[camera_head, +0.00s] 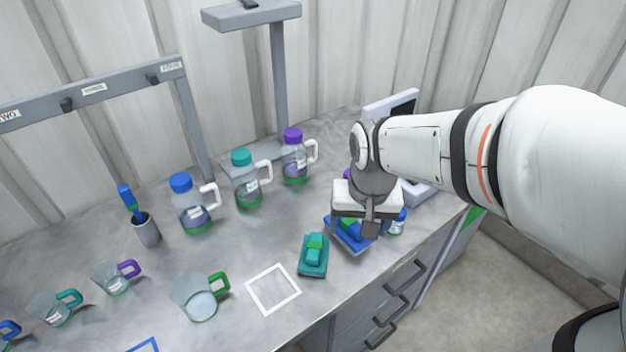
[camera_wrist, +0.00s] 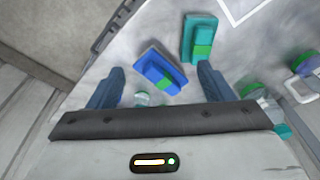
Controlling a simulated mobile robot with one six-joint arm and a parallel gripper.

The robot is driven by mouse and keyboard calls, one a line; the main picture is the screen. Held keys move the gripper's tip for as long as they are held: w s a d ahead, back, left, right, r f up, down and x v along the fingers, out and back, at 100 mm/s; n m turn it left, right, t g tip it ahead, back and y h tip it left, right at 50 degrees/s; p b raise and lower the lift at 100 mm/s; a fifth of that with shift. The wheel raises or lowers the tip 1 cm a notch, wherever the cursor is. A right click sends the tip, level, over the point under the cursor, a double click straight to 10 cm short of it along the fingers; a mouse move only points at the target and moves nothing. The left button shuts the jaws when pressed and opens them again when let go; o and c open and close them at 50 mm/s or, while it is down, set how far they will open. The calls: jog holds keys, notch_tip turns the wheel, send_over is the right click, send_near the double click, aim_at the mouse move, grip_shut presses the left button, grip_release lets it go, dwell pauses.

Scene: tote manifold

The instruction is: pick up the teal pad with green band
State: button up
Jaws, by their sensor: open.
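The teal pad with green band (camera_head: 314,255) lies flat on the grey bench near its front edge. It also shows at the top of the wrist view (camera_wrist: 199,38), beyond the fingertips. My gripper (camera_head: 369,228) is open and empty, pointing down over a blue pad with green band (camera_head: 349,236), just right of the teal pad. In the wrist view the blue pad (camera_wrist: 159,71) lies between my two fingers (camera_wrist: 160,76), and the teal pad is ahead and to the right. I cannot tell the exact height of the fingertips above the blue pad.
A small bottle (camera_head: 396,223) stands right of the blue pad, partly behind my gripper. A white square outline (camera_head: 273,289) marks clear bench left of the teal pad. Jugs with purple (camera_head: 295,160), teal (camera_head: 246,182) and blue (camera_head: 190,206) lids stand behind. A measuring cup (camera_head: 200,299) is at left.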

aim_at(314, 247)
jog(key=shift+o, duration=1)
jog(key=shift+m+g, duration=0.6)
jog(key=shift+g, duration=0.2)
jog(key=w+a+f, duration=0.1)
jog(key=a+f, duration=0.1)
jog(key=f, duration=0.1)
jog(key=w+a+f, duration=0.2)
jog(key=a+f, duration=0.1)
jog(key=w+a+f, duration=0.2)
jog(key=f, duration=0.1)
jog(key=shift+w+a+b, duration=0.15)
jog(key=shift+w+b, duration=0.1)
jog(key=shift+b, duration=0.05)
jog(key=f, duration=0.7)
jog(key=shift+a+f+p, duration=0.3)
jog(key=shift+a+p, duration=0.05)
jog(key=shift+c, duration=0.2)
jog(key=c, duration=1.1)
jog(key=shift+r, duration=0.2)
notch_tip(314, 247, up, 10)
jog(key=shift+f, duration=0.15)
